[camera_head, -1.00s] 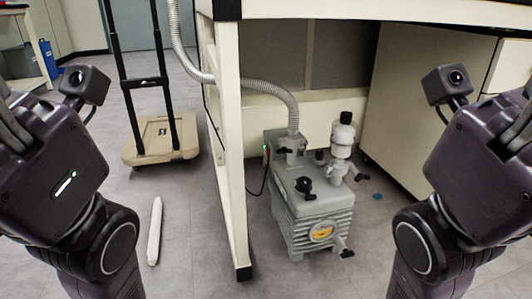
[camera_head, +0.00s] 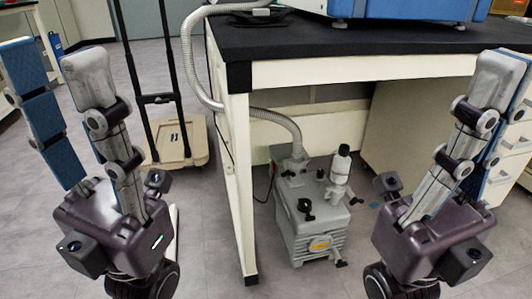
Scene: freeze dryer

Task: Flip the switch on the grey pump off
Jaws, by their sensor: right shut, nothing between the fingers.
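The grey pump (camera_head: 312,225) stands on the floor under the bench, with a ribbed hose rising from its back. A small reddish spot, possibly the switch (camera_head: 271,166), shows at its back left edge near a black cord; its position cannot be read. My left gripper (camera_head: 55,62) is at the left, fingers pointing up and spread apart, open and empty. My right gripper (camera_head: 507,75) is at the right, fingers up and together, shut with nothing held. Both are apart from the pump, on either side of it.
The bench (camera_head: 370,45) has a black top over the pump, and its pale leg (camera_head: 240,190) stands just left of the pump. A blue and white machine (camera_head: 400,8) sits on top. A hand cart (camera_head: 180,145) stands at the left. Floor in front of the pump is clear.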

